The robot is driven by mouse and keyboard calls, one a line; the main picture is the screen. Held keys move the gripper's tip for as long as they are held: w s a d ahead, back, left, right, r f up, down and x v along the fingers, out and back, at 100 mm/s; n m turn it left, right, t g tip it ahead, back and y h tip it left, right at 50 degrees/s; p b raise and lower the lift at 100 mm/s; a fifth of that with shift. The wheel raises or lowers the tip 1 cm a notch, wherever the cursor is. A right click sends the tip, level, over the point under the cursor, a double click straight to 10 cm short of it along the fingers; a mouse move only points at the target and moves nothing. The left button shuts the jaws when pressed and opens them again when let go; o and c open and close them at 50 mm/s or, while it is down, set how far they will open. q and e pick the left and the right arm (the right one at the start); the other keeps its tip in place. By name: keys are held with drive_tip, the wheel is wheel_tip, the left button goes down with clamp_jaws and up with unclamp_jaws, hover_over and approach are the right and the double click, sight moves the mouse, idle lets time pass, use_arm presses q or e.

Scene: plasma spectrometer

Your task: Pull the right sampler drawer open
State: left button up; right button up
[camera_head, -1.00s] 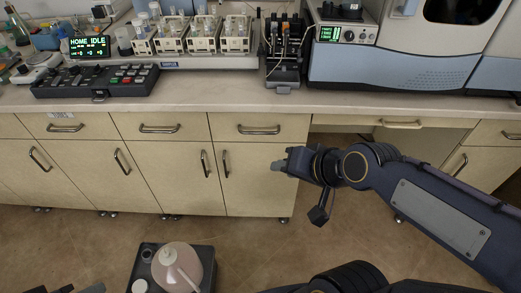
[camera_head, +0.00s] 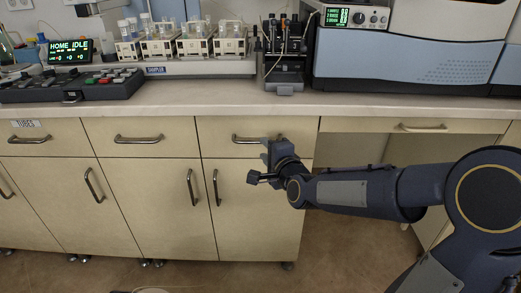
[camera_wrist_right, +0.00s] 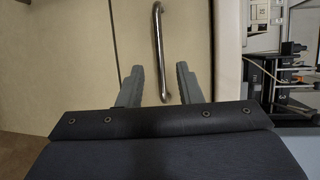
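The right sampler drawer (camera_head: 225,127) is a cream drawer front below the counter, flush with the cabinet. Its metal bar handle (camera_head: 245,138) runs across it, and its right end is partly hidden by my right gripper (camera_head: 268,148). In the right wrist view the handle (camera_wrist_right: 157,40) runs lengthwise, and its near end lies between the two grey fingers of my open right gripper (camera_wrist_right: 160,85). A gap shows on each side, so the fingers are not closed on it. The drawer front also shows in the right wrist view (camera_wrist_right: 190,35). My left gripper is out of view.
Similar drawers with bar handles (camera_head: 139,139) and cabinet doors (camera_head: 255,215) sit to the left and below. The counter (camera_head: 200,98) above carries the sampler racks (camera_head: 190,45), a black pump unit (camera_head: 285,60) and a large blue-white instrument (camera_head: 420,70).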

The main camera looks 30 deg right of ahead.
sight(258, 143)
drive_tip(key=shift+w+d+f, duration=0.1)
drive_tip(key=shift+w+f, duration=0.1)
drive_tip(key=shift+w, duration=0.85)
drive_tip(key=shift+w+f, duration=0.2)
drive_tip(key=shift+w, duration=0.85)
clamp_jaws()
